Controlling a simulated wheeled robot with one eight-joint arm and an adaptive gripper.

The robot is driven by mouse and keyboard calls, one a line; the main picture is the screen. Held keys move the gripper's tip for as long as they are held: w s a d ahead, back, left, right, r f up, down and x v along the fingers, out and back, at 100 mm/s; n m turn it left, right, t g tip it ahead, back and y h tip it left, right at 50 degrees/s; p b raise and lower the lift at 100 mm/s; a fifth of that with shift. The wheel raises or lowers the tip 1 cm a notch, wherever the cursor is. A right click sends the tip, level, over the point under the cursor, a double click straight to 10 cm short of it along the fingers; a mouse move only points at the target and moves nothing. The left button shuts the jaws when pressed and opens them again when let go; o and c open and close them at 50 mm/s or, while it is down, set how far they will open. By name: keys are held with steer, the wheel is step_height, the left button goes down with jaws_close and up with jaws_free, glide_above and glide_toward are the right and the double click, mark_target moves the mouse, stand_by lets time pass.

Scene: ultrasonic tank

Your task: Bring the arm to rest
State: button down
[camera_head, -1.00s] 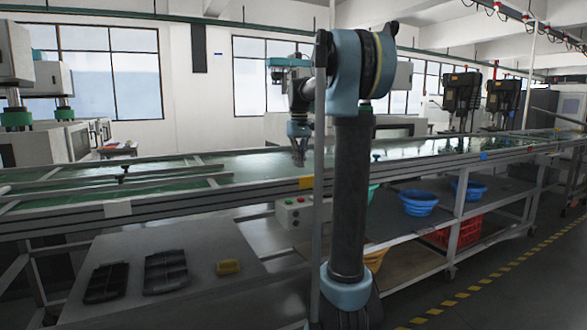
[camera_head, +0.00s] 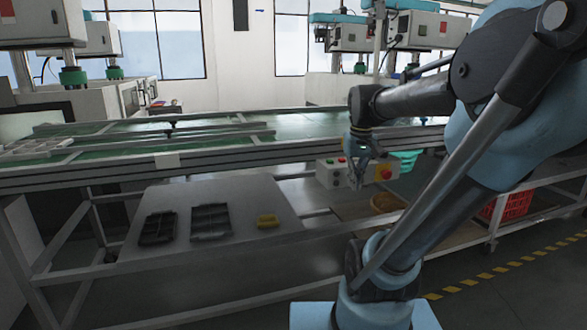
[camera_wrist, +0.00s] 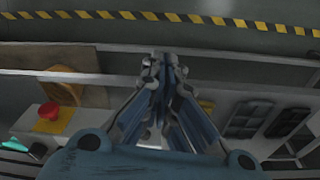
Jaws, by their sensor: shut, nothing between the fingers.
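My gripper (camera_head: 360,182) hangs below my arm's forearm in the head view, in front of the button box (camera_head: 330,172) on the bench's front side. Its fingers are shut and hold nothing; the wrist view shows the fingertips (camera_wrist: 160,62) together. My arm is bent, with its upper links at the right of the head view and the forearm reaching left. The gripper is apart from the dark trays and the yellow piece on the low shelf.
A conveyor bench (camera_head: 230,152) runs across the scene. Its low shelf holds two dark trays (camera_head: 158,228) (camera_head: 211,222) and a yellow piece (camera_head: 267,221). A red crate (camera_head: 516,205) and an orange bowl (camera_head: 388,202) sit further right. Striped tape (camera_head: 500,270) marks open floor.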

steer(key=s+f+m, duration=0.1)
steer(key=s+f, duration=1)
steer(key=f, duration=0.3)
steer(key=shift+s+t, duration=0.3)
steer(key=shift+t, duration=0.1)
steer(key=shift+w+f, duration=0.25)
steer(key=shift+w, duration=0.25)
